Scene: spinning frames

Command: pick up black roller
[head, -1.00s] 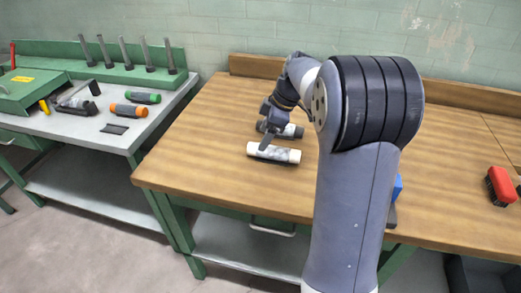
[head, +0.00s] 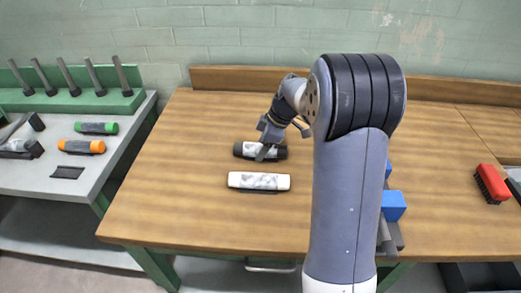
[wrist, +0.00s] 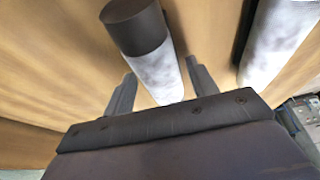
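The black roller (head: 243,149), with a grey-white mottled middle and black ends, lies on the wooden table in the head view. My gripper (head: 267,150) is at it from above, covering part of its right half. In the wrist view, a roller with a dark end (wrist: 137,28) and pale middle runs between the two fingers of my gripper (wrist: 162,85). The fingers are apart, one on each side, with a gap visible at the left finger. The roller's near end is hidden behind the gripper body.
A white roller (head: 258,181) lies just in front of the black one. Blue blocks (head: 394,206) sit right of my arm, and a red brush (head: 491,184) lies far right. A grey side table (head: 110,158) holds green and orange rollers. The table's left part is clear.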

